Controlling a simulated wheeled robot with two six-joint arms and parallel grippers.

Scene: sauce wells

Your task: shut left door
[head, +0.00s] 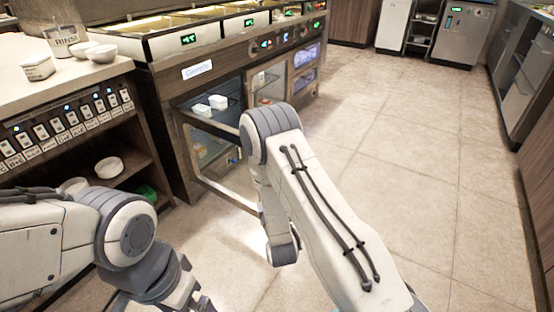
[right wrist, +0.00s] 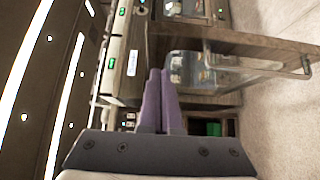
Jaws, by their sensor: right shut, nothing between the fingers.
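The left door (head: 222,195) of the under-counter cooler stands swung out from the cabinet front in the head view. It is framed, with a glass pane, and my right arm hides part of it. In the right wrist view the door (right wrist: 262,43) reaches out to the right, with a bar-like handle near its outer end. My right gripper (right wrist: 160,72) shows there as two purple fingers, closed together and empty, to the left of the door's frame. I cannot tell whether they touch it. My right gripper is hidden in the head view.
White containers (head: 217,102) sit inside the open cooler bay. The right door (head: 268,84) looks closed. A counter with bowls and a switch panel (head: 65,122) stands at the left, with open shelves below. Tiled floor (head: 420,180) is clear to the right.

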